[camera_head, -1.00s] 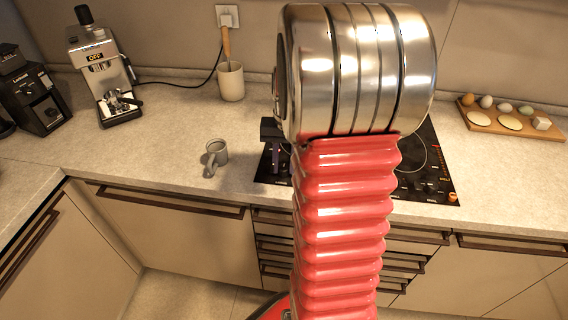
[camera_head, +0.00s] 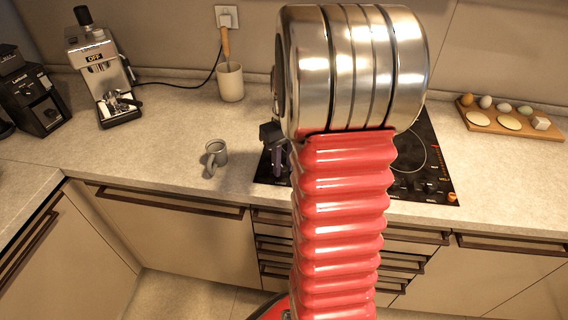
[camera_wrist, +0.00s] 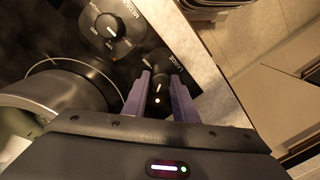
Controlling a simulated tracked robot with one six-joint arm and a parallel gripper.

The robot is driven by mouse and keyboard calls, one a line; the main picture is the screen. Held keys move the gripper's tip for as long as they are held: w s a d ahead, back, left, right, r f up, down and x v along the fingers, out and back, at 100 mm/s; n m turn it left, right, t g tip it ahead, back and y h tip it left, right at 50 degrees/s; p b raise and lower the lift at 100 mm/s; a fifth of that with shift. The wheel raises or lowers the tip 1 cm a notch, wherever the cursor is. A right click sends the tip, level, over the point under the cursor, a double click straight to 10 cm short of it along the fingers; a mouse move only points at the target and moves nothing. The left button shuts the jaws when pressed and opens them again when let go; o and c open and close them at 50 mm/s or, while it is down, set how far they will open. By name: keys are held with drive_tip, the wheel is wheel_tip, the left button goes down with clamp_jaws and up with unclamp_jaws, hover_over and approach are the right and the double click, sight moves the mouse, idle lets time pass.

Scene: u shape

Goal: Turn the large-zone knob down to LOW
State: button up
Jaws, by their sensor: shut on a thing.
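The large-zone knob (camera_wrist: 155,87) is a dark knob with a pale pointer line, beside the printed word "LARGE" on the black cooktop. An orange-white light glows on or close to it. My gripper (camera_wrist: 160,76) has purple fingers, one on each side of this knob, shut on it. The pointer's exact setting is hard to read. In the head view my gripper (camera_head: 275,160) shows in part at the left edge of the cooktop (camera_head: 428,150); my arm hides the large-zone knob there.
Another knob (camera_wrist: 113,29), labelled medium, sits near the gripped one. An egg board (camera_head: 508,119) lies at the right.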

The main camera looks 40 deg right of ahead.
drive_tip(key=shift+w+r, duration=0.1)
drive_tip(key=shift+w, duration=0.1)
drive_tip(key=o, duration=1)
drive_tip(key=shift+s, duration=0.1)
drive_tip(key=shift+o, duration=0.2)
wheel_tip(320, 180, up, 14)
drive_tip(key=shift+d+f, duration=0.2)
drive_tip(key=shift+d, duration=0.15)
